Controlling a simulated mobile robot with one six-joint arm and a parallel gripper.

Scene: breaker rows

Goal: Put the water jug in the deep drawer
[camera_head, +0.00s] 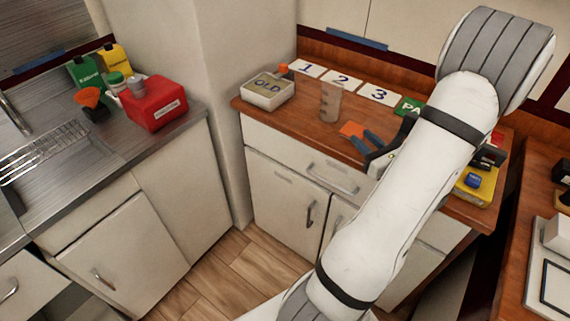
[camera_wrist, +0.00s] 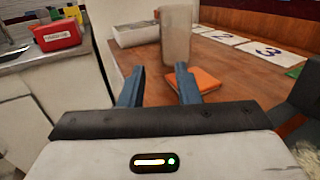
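A greyish see-through jug (camera_head: 331,101), likely the water jug, stands upright on the wooden counter. In the wrist view the jug (camera_wrist: 177,35) is just beyond my fingertips, slightly right of centre, and apart from them. My gripper (camera_head: 362,140) is low over the counter, right of the jug and in front of it. Its two blue-grey fingers are apart with nothing between them in the wrist view (camera_wrist: 159,68). A wide drawer front (camera_head: 290,150) under the counter looks shut. I cannot tell which drawer is the deep one.
An orange pad (camera_head: 350,130) lies near my fingers. A white "OLD" bin (camera_head: 268,92) stands left of the jug, and numbered cards (camera_head: 342,79) lie behind it. A red container (camera_head: 153,103) and bottles stand on the left metal counter. My arm covers the counter's right part.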

